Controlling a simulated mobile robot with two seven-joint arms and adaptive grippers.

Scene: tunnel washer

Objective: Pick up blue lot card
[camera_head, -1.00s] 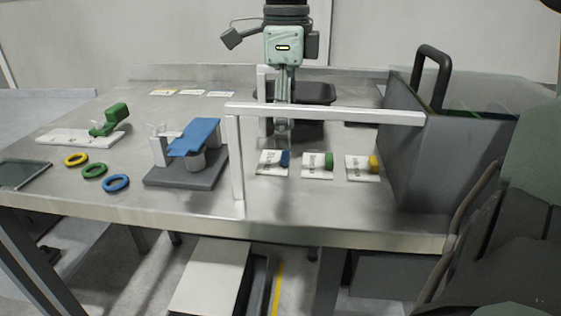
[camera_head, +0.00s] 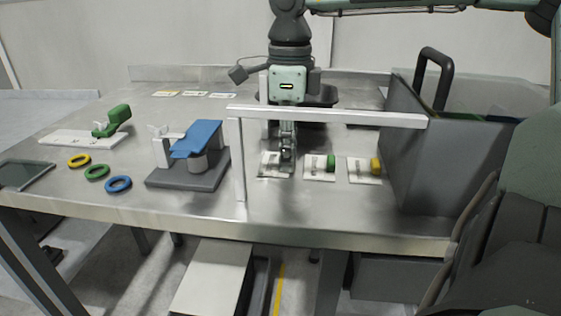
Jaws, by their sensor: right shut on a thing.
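The blue lot card (camera_head: 269,171) is a white card lying at the left end of a row of three on the steel table. Its blue tab, seen earlier, is now hidden behind the fingers. My right gripper (camera_head: 287,157) points down at the card's right side, behind the white bar, and is shut on it. The card appears to be still at table level. My left gripper is not in view.
A white bar frame (camera_head: 330,114) spans in front of my right gripper. Cards with green (camera_head: 331,161) and yellow (camera_head: 376,165) tabs lie to the right, then a tall grey bin (camera_head: 420,150). A blue-topped fixture (camera_head: 196,140) and coloured rings stand left.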

